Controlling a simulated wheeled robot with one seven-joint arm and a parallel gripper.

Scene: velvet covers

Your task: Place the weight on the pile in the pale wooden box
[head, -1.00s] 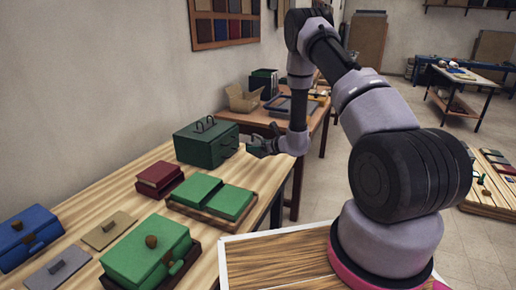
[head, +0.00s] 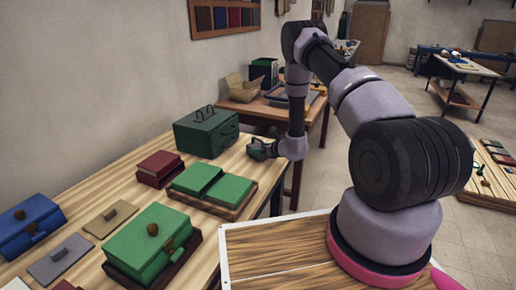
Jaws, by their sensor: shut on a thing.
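My gripper (head: 262,148) is at the far end of the near wooden table, just right of a dark green box. Its jaws are small and dark here. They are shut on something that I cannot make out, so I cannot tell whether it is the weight. A pale open box (head: 243,88) with raised flaps stands on the table behind. I cannot tell whether it is the pale wooden box, and no pile shows in it.
The near table (head: 122,190) holds the dark green box (head: 205,138), dark red books (head: 160,168), two green covers on a brown board (head: 229,190), a large green case (head: 150,245) and a blue case (head: 28,222). A low table (head: 492,163) is at the right.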

